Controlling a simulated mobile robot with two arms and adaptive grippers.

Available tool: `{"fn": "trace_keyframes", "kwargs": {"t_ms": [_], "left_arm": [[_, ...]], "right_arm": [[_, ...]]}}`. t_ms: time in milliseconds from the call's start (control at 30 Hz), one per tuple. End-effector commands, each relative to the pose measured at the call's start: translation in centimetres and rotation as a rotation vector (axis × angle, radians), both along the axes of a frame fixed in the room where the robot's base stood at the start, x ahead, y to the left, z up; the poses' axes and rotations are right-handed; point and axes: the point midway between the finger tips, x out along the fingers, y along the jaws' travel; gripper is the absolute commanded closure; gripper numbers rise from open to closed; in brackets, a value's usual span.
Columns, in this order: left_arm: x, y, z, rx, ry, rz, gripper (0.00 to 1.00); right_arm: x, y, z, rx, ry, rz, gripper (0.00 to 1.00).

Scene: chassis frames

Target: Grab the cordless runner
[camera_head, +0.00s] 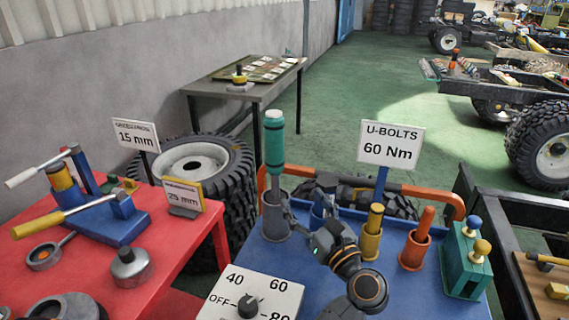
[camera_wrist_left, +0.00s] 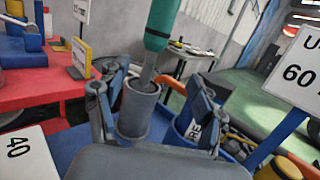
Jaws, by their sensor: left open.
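A tool with a teal-green body (camera_head: 274,140), which appears to be the cordless runner, stands upright in a grey cup (camera_head: 276,222) on the blue table. Its grey shaft goes down into the cup, and its lower end is hidden. In the left wrist view the green body (camera_wrist_left: 160,25) leans slightly and is cut off at the top. My left gripper (camera_head: 303,208) is open at the cup's right side in the head view. In the left wrist view its fingers (camera_wrist_left: 152,100) stand apart on either side of the cup, below the green body. My right gripper is not in view.
The blue table (camera_head: 290,258) also bears a yellow cup (camera_head: 371,243), an orange cup (camera_head: 414,250), a green block (camera_head: 465,265) and a dial panel (camera_head: 250,297). A U-bolts sign (camera_head: 390,145) and an orange rail (camera_head: 448,197) stand behind. A red table (camera_head: 175,240) is at left.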

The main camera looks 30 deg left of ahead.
Motion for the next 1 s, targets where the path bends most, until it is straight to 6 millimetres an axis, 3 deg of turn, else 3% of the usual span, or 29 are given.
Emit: {"fn": "trace_keyframes", "kwargs": {"t_ms": [367, 567, 767, 1000], "left_arm": [[3.5, 5.8, 1.3, 0.006, -0.002, 0.002, 0.32], [4.2, 7.1, 1.4, 0.003, 0.000, 0.002, 0.32], [5.3, 9.5, 1.9, 0.009, 0.000, 0.004, 0.32], [6.6, 11.6, 1.8, 0.005, 0.000, 0.001, 0.32]], "right_arm": [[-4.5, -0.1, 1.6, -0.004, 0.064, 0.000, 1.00], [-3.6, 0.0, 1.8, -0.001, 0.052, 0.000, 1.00], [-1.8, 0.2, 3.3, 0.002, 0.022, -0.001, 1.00], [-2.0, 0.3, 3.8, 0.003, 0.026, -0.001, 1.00]]}}
